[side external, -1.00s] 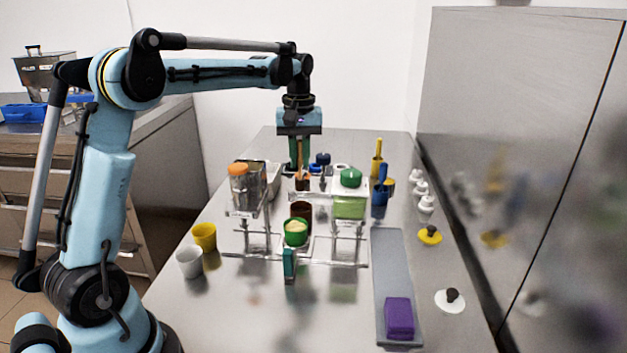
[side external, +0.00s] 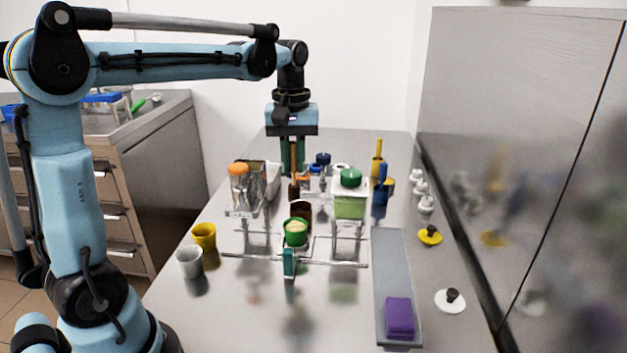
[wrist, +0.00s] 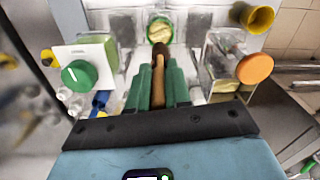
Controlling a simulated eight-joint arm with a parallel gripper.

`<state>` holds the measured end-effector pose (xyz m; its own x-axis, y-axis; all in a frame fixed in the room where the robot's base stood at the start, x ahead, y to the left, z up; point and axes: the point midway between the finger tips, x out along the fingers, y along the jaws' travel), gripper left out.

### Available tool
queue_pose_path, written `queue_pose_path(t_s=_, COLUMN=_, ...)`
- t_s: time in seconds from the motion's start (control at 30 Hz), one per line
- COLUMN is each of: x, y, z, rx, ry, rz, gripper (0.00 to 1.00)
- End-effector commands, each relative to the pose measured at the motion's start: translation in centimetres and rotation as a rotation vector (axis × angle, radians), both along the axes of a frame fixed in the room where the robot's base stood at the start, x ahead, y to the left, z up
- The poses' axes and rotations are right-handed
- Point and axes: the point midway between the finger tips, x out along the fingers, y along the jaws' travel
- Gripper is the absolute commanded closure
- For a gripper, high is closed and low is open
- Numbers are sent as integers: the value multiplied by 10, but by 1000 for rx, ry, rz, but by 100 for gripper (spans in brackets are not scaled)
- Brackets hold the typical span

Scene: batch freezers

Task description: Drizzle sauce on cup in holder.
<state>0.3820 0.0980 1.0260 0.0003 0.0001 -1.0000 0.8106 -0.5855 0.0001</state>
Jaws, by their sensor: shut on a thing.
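A green cup (side external: 296,238) with a pale yellow filling stands in a clear holder (side external: 262,257) on the table. The cup (wrist: 159,30) is at the top of the wrist view, beyond the fingertips. My gripper (side external: 293,172) is behind the cup in the side view, with its green fingers shut on an upright brown-handled utensil (side external: 294,158). Its dark lower end is apart from the cup. The handle (wrist: 158,75) shows between the fingers in the wrist view. A dark red-brown container (side external: 302,209) stands just behind the cup. I cannot tell if sauce is on the utensil.
A green-lidded jar (side external: 350,190) stands right of the gripper and an orange-lidded jar (side external: 238,184) left of it. A grey tray (side external: 390,270) with a purple block (side external: 399,318) lies at right.

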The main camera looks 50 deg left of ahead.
Motion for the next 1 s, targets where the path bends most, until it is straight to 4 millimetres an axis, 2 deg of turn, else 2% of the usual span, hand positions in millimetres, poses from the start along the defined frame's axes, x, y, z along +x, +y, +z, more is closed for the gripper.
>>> queue_pose_path(t_s=0.5, x=0, y=0, z=-42, rx=0, ry=0, rz=0, gripper=100)
queue_pose_path(t_s=1.0, x=0, y=0, z=-49, rx=0, ry=0, rz=0, gripper=100)
